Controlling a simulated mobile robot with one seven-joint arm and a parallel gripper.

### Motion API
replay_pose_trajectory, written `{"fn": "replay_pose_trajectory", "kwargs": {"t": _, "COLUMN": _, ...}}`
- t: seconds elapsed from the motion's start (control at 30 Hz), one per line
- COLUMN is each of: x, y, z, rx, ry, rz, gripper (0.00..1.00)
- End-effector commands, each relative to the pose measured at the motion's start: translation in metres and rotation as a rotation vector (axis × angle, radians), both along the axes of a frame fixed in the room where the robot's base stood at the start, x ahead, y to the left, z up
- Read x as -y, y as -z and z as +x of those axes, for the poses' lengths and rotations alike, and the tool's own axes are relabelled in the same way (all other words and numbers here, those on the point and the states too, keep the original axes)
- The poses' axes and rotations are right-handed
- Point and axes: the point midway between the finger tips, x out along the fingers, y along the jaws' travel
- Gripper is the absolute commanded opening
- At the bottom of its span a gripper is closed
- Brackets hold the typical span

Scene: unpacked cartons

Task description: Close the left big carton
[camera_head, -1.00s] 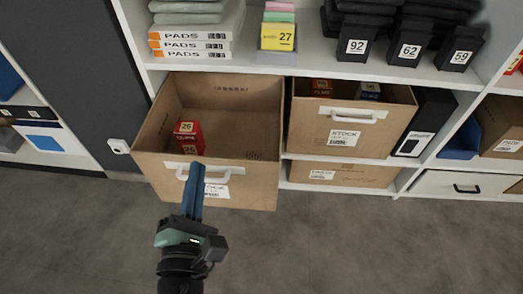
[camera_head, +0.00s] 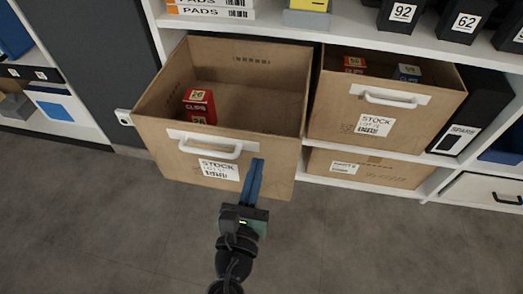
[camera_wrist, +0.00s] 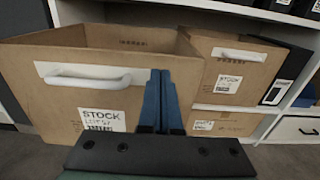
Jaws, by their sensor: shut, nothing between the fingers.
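The left big carton (camera_head: 160,128) is a brown open-topped drawer carton pulled out from the shelf. A white handle (camera_head: 214,145) and a STOCK label are on its front. A red CLIPS box (camera_head: 200,106) stands inside it. My gripper (camera_head: 255,168) is shut and empty, its blue fingers pointing at the right part of the carton's front, right of the handle. In the wrist view the carton's front (camera_wrist: 70,105) fills the left side, and the fingers (camera_wrist: 161,100) overlap its right edge. Whether the fingertips touch the front I cannot tell.
A second big carton (camera_head: 335,115) with a white handle is right of it, with small boxes inside. A flatter carton (camera_head: 370,168) is below that. A black SPARE binder (camera_head: 480,115) stands further right. The grey floor (camera_head: 110,220) in front is clear.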

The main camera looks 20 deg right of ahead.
Motion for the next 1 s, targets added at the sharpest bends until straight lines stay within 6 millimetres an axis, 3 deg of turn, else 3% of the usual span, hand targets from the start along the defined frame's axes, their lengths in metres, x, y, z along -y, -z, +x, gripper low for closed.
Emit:
{"fn": "replay_pose_trajectory", "kwargs": {"t": 0.1, "x": 0.014, "y": 0.002, "z": 0.02, "rx": 0.003, "ry": 0.002, "rz": 0.001, "gripper": 0.0}}
{"fn": "replay_pose_trajectory", "kwargs": {"t": 0.3, "x": 0.027, "y": 0.001, "z": 0.039, "rx": 0.002, "ry": 0.001, "rz": 0.001, "gripper": 0.0}}
{"fn": "replay_pose_trajectory", "kwargs": {"t": 1.0, "x": 0.037, "y": -0.001, "z": 0.054, "rx": 0.001, "ry": 0.001, "rz": 0.002, "gripper": 0.0}}
